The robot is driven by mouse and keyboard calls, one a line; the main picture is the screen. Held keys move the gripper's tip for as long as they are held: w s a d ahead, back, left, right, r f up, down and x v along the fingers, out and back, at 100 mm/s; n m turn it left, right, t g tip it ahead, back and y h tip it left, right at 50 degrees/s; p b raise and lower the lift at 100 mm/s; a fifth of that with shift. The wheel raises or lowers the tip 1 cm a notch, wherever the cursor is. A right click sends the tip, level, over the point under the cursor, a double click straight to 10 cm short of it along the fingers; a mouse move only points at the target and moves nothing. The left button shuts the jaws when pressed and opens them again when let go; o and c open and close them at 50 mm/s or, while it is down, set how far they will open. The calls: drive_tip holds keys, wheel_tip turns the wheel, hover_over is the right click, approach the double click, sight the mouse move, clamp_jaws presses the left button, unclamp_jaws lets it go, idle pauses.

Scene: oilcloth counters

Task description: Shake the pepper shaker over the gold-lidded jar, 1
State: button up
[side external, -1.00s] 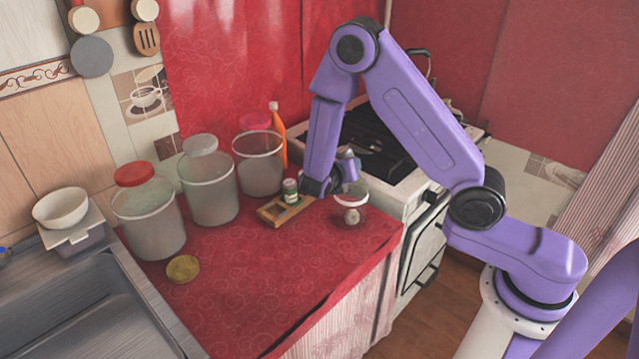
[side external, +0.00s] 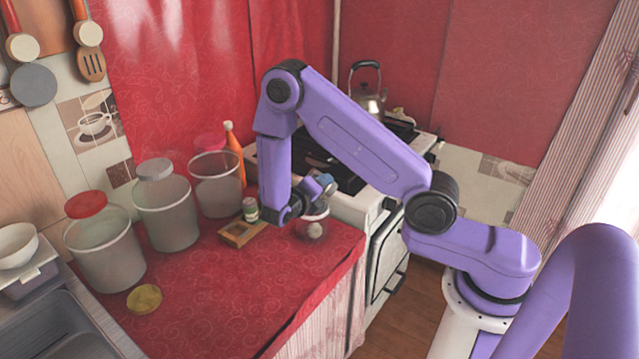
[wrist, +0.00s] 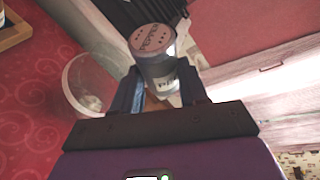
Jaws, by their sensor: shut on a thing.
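My gripper (wrist: 160,90) is shut on the pepper shaker (wrist: 152,43), a grey cylinder with PEPPER on its brownish top, facing the wrist camera. In the side view, the shaker (side external: 326,184) is small at my gripper (side external: 310,196), above a small clear open jar (side external: 316,213) with a whitish lump inside. The same clear jar (wrist: 70,75) lies left of the shaker in the wrist view. A loose gold lid (side external: 145,299) lies on the red counter at the front left; no jar wears it. I cannot tell whether anything falls from the shaker.
A wooden tray (side external: 233,240) with a green-and-white shaker (side external: 250,208) stands left of the clear jar. Large jars (side external: 105,252) and an orange bottle (side external: 234,150) line the back. The stove (side external: 360,205) is at right.

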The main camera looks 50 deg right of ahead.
drive_tip(key=shift+s+d+f+n, duration=0.15)
drive_tip(key=shift+s+f, duration=0.1)
drive_tip(key=shift+f, duration=0.25)
drive_tip(key=shift+s+f+n, duration=0.15)
drive_tip(key=shift+s+f, duration=0.05)
drive_tip(key=shift+f, duration=0.3)
drive_tip(key=shift+s+d+r+n+g+h, duration=0.2)
drive_tip(key=shift+r+n+g+h, duration=0.45)
drive_tip(key=shift+n, duration=0.35)
drive_tip(key=n, duration=0.2)
drive_tip(key=r+n+g+h, duration=0.1)
drive_tip(key=n, duration=0.1)
drive_tip(key=shift+w+r+h, duration=0.1)
drive_tip(key=shift+r+h, duration=0.1)
drive_tip(key=shift+h, duration=0.05)
